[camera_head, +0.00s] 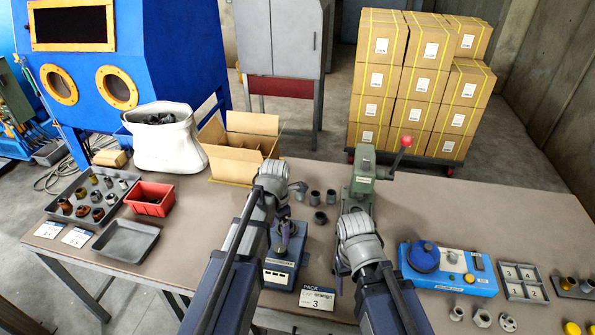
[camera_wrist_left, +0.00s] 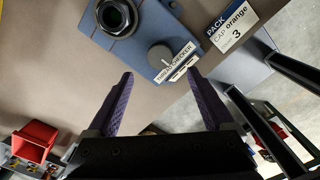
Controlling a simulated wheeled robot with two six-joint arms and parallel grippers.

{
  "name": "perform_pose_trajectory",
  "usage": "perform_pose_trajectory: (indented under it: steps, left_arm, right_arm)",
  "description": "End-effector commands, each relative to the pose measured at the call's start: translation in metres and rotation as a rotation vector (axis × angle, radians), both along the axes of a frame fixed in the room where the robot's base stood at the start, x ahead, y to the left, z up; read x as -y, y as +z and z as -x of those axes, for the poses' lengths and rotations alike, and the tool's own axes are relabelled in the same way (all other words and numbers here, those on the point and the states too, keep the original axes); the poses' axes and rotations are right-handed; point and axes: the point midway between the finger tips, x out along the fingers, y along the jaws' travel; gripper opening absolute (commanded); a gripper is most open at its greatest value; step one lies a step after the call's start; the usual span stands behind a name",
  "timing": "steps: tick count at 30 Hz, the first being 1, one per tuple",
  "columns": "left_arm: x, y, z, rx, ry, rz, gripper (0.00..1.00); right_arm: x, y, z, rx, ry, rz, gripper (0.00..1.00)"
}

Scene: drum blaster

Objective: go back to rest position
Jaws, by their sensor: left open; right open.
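My left gripper (camera_wrist_left: 161,74) is open and empty in the left wrist view, its two purple fingers spread apart above the bench. It is beside the blue thread checker (camera_wrist_left: 150,45), which has a black ring and a knob. In the head view the thread checker (camera_head: 283,272) is partly behind my left arm. My right gripper (camera_head: 342,272) is open at the front of the bench, right of the thread checker; its fingers are largely hidden by my right wrist.
A green press (camera_head: 362,178) with a red-knobbed lever stands behind my right wrist. Grey cups (camera_head: 315,197) are between the arms. An orange-cap card (camera_head: 317,299), blue unit (camera_head: 450,272), red bin (camera_head: 149,198), empty grey tray (camera_head: 126,240) and open carton (camera_head: 240,150) share the bench.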

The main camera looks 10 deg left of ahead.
Motion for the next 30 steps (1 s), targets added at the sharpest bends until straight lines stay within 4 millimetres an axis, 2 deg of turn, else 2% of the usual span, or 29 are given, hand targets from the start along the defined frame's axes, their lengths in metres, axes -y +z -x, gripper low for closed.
perform_pose_trajectory:
  steps: [5, 8, 18, 24, 30]
  left_arm:
    - [0.004, 0.000, 0.004, -0.001, -0.059, -0.001, 0.86]
    - [0.014, 0.000, 0.015, -0.006, -0.228, -0.007, 0.86]
    - [0.060, 0.000, 0.070, -0.045, -1.208, -0.029, 0.86]
    - [0.081, 0.001, 0.103, -0.082, -1.799, -0.030, 0.86]
    - [0.096, 0.001, 0.131, -0.121, -2.304, -0.019, 0.86]
  right_arm:
    - [0.000, 0.000, 0.000, 0.000, 0.000, 0.000, 0.69]
    - [0.000, 0.000, 0.000, 0.000, 0.000, 0.000, 0.69]
    - [0.000, 0.000, 0.000, 0.000, 0.000, 0.000, 0.69]
    - [0.000, 0.000, 0.000, 0.000, 0.000, 0.000, 0.69]
    - [0.000, 0.000, 0.000, 0.000, 0.000, 0.000, 0.69]
